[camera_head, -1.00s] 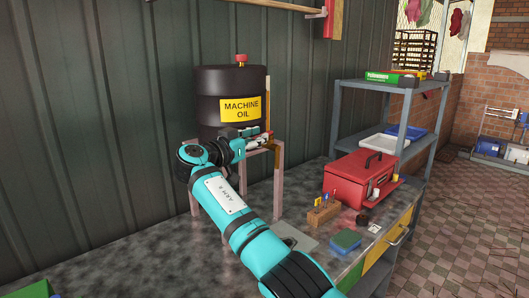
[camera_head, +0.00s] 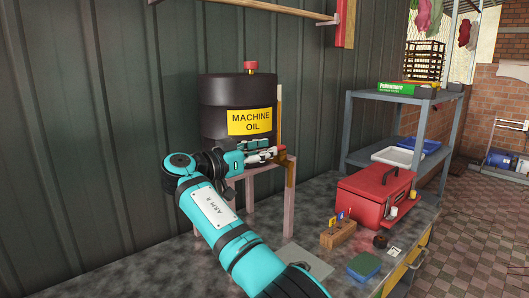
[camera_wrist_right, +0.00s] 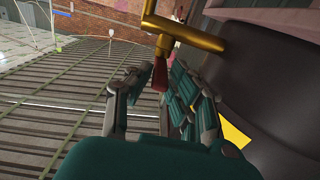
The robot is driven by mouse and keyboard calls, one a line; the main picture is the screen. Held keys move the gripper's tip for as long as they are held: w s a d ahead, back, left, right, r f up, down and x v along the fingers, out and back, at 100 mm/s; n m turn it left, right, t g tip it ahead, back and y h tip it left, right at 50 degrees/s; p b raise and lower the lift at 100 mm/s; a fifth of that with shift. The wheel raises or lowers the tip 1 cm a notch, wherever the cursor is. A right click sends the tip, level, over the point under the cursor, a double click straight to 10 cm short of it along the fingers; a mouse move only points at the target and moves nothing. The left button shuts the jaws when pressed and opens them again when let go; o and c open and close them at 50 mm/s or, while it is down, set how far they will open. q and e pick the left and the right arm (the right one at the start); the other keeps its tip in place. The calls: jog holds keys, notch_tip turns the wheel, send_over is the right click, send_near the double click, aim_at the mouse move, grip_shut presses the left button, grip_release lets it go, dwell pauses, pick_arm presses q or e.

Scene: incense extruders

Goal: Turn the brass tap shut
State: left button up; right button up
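The brass tap (camera_wrist_right: 190,30) shows at the top of the right wrist view, with a red-tipped lever (camera_wrist_right: 159,76) hanging down from it. It sits beside the black machine oil drum (camera_head: 222,98), which stands on a stand (camera_head: 249,205). My left gripper is not in view.
A red toolbox (camera_head: 368,195), a wooden block with small tools (camera_head: 338,234) and a blue-green sponge-like block (camera_head: 363,266) sit on the bench (camera_head: 150,272) to the right. A grey shelf (camera_head: 377,96) stands behind. The ribbed wall is close behind the drum.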

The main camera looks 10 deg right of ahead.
jog(key=o, duration=0.3)
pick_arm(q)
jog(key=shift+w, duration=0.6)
pick_arm(e)
notch_tip(320, 180, up, 10)
jog(key=shift+f, duration=0.1)
